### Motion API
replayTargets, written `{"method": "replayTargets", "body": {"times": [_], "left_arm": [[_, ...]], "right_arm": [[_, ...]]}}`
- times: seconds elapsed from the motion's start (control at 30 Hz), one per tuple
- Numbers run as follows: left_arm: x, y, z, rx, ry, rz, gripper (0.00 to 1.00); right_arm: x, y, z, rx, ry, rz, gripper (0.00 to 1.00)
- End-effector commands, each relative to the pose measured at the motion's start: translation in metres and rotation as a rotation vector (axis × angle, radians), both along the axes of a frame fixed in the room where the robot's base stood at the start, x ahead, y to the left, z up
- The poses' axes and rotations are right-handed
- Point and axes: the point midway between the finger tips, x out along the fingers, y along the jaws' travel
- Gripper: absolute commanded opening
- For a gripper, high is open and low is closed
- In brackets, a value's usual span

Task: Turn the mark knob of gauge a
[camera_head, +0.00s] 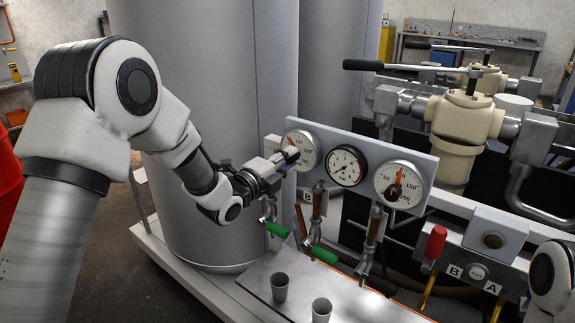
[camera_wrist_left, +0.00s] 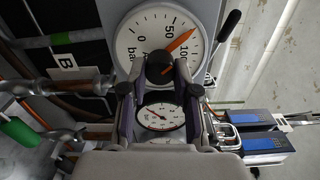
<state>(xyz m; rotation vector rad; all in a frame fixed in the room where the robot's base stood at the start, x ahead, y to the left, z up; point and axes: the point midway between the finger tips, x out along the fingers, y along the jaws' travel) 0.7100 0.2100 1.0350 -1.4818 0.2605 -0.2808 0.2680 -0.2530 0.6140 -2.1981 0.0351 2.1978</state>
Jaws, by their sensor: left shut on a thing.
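Three round gauges sit on a grey panel: a white left gauge (camera_head: 309,142), a black-rimmed middle gauge (camera_head: 347,165) and a white right gauge (camera_head: 399,190). In the left wrist view, the fingers are shut on a black knob (camera_wrist_left: 160,67) at the centre of the left gauge (camera_wrist_left: 140,38). An orange pointer there lies between 50 and 100. The fingers hide part of the knob and the dial's lower part. My right gripper is out of view.
Below the panel are pipes, green-handled valves (camera_head: 277,230) and a plate marked B (camera_head: 307,196). Two grey cups (camera_head: 279,287) stand on a metal shelf in front. A large grey drum (camera_head: 215,90) stands behind my left arm. Cream valve housings (camera_head: 462,125) stand at the right.

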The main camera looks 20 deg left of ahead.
Motion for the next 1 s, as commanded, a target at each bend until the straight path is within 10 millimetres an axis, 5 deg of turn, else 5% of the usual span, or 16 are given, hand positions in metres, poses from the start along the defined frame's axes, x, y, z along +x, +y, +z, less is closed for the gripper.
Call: {"method": "replayTargets", "body": {"times": [0.4,0.43,0.5,0.83,1.0], "left_arm": [[0.000,0.000,-0.001,0.007,0.002,0.000,0.00],[0.000,0.000,-0.001,0.007,0.002,0.000,0.41],[0.000,0.000,-0.001,0.007,0.001,0.000,0.55],[-0.003,0.002,0.000,0.005,0.000,0.001,0.55],[-0.030,0.012,0.000,0.001,0.002,0.002,0.55]], "right_arm": [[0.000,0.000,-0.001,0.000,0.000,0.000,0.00],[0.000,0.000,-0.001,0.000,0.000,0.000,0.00],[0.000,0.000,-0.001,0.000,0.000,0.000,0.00],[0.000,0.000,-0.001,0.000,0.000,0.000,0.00],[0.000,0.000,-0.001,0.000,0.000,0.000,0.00]]}}
